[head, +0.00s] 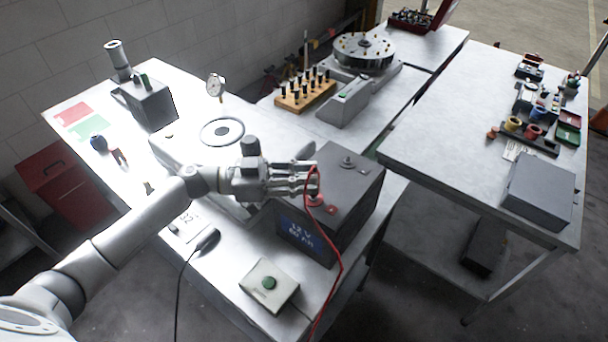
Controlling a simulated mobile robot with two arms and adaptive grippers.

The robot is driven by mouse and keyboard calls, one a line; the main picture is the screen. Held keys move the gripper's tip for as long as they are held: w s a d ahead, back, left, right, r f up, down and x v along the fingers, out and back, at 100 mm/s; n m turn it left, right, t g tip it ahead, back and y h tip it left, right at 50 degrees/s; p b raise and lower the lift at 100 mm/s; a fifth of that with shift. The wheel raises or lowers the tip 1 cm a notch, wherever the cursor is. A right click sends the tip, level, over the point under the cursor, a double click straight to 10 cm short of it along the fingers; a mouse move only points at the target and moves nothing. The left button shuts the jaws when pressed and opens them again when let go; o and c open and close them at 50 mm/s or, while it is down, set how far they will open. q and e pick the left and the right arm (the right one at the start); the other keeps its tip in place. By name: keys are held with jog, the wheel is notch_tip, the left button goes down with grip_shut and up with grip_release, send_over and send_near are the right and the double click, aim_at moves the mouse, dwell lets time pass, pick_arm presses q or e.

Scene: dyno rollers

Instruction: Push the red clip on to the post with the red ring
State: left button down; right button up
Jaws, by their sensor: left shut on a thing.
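My left gripper (312,178) reaches in from the left over the dark grey battery box (345,185), which is labelled 12 V. It is shut on the red clip (314,182), whose red cable (340,245) hangs down the front of the box. The clip is just above or at the red ring (314,200) on the box top; I cannot tell whether it touches the post there, as the post is mostly hidden. A second, grey post (347,161) stands farther back on the box. My right gripper is not in view.
A dial gauge (215,86), a wooden peg block (305,95) and a round turntable (364,53) are farther back. The right table (440,120) has clear room at its left.

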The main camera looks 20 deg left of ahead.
pick_arm(q)
jog(key=shift+f, duration=0.25)
dwell(0.5)
jog(key=shift+f, duration=0.4)
jog(key=c, duration=1.2)
grip_release()
jog(key=shift+c, duration=0.2)
